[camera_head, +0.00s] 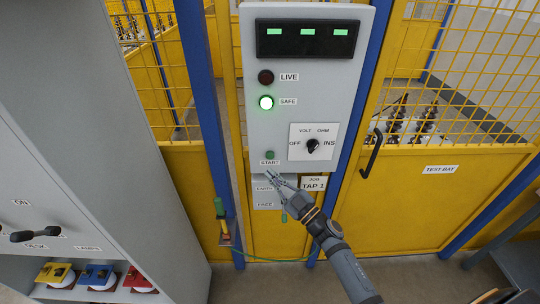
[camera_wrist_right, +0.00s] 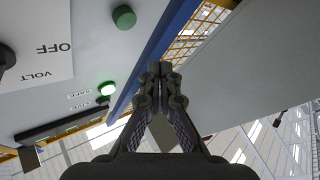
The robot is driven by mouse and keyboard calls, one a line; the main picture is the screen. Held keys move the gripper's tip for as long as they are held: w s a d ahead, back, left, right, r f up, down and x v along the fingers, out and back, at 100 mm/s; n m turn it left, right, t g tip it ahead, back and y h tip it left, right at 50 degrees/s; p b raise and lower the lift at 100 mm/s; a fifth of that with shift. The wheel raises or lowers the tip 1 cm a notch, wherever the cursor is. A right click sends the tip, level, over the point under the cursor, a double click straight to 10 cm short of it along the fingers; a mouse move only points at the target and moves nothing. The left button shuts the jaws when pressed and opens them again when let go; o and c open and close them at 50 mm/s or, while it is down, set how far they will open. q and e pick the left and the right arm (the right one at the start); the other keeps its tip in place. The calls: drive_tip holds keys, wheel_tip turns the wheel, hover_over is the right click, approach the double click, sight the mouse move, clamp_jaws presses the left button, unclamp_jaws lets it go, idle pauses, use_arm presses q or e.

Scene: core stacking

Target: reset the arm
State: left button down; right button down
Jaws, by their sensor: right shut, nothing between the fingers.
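My right gripper (camera_head: 272,176) is in front of the lower part of the grey control panel (camera_head: 265,110), just below the green START button (camera_head: 270,155). It is shut and empty. In the right wrist view the closed fingertips (camera_wrist_right: 160,68) point past the panel's edge, and the green button (camera_wrist_right: 124,17) is beside them, apart. The black rotary knob (camera_head: 312,145) sits between OFF and INS labels. The SAFE lamp (camera_head: 266,102) glows green and the LIVE lamp (camera_head: 265,77) is dark. My left gripper is in neither view.
A yellow mesh fence and gate (camera_head: 430,190) with a black handle (camera_head: 371,155) stand behind the panel. A grey cabinet (camera_head: 110,170) fills the left side. A green-and-yellow rod (camera_head: 220,215) hangs by the blue post, with a green cable (camera_head: 270,260) below.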

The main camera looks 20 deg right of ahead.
drive_tip(key=shift+f, duration=0.1)
idle(0.6)
drive_tip(key=s+d+f+m+g+h, duration=0.2)
drive_tip(key=s+d+f+m+h, duration=0.1)
drive_tip(key=f, duration=0.8)
drive_tip(key=s+d+f+m+g+h, duration=0.2)
drive_tip(key=d+f+h, duration=0.1)
drive_tip(key=f, duration=0.8)
drive_tip(key=s+d+f+m+g+h, duration=0.2)
drive_tip(key=s+d+f+m+h, duration=0.15)
drive_tip(key=f, duration=0.75)
drive_tip(key=s+d+f+m+g+h, duration=0.15)
drive_tip(key=s+f+g, duration=0.45)
drive_tip(key=s+f, duration=0.95)
drive_tip(key=s+f+g, duration=0.3)
drive_tip(key=s+f, duration=0.1)
drive_tip(key=s, duration=0.7)
drive_tip(key=s+f+g, duration=0.2)
drive_tip(key=s+f, duration=0.1)
drive_tip(key=s, duration=0.7)
drive_tip(key=shift+s+f+m+g, duration=0.3)
drive_tip(key=shift+s+f+g, duration=0.05)
drive_tip(key=shift+g, duration=0.05)
drive_tip(key=shift+a, duration=0.1)
